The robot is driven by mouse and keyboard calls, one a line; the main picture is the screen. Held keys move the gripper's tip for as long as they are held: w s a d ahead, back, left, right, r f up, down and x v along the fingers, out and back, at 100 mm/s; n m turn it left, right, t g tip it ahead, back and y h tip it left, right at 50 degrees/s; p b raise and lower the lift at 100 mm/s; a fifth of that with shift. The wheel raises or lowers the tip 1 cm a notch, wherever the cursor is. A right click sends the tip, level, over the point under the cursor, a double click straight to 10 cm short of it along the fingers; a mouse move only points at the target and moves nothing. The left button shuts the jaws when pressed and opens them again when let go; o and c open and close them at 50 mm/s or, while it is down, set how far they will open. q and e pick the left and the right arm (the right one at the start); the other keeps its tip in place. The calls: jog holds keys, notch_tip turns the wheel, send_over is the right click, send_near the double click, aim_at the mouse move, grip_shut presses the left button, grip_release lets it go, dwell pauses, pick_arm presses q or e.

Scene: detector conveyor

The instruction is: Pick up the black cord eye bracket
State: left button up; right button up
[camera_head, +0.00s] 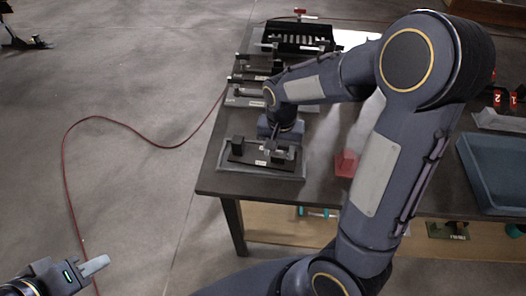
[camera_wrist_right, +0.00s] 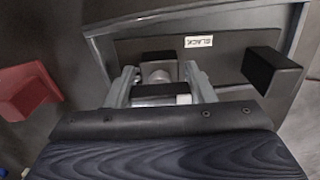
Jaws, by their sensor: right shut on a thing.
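The black cord eye bracket (camera_wrist_right: 160,95) appears as a dark block with a grey round metal part, between the fingers of my right gripper (camera_wrist_right: 160,78) in the right wrist view. The gripper is shut on it, low over a dark plate (camera_wrist_right: 232,65) with a "BLACK" label. In the head view my right gripper (camera_head: 277,148) is at that plate, at the table's near left corner, and its fingers are mostly hidden. I cannot tell whether the bracket touches the plate. My left gripper (camera_head: 96,265) is at the lower left, away from the table, its jaw opening unclear.
A black block (camera_wrist_right: 272,70) stands at the plate's right end in the wrist view. A red tray-like piece (camera_head: 346,163) lies on the table right of the plate. More fixtures (camera_head: 250,95) stand behind. A blue bin (camera_head: 495,170) is at the right.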

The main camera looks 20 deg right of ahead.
jog(key=shift+r, duration=0.15)
jog(key=shift+r, duration=0.3)
notch_tip(320, 180, up, 2)
jog(key=shift+r, duration=0.1)
jog(key=s+a+r, duration=0.7)
jog(key=s+r, duration=0.3)
jog(key=s, duration=0.2)
jog(key=shift+a, duration=0.15)
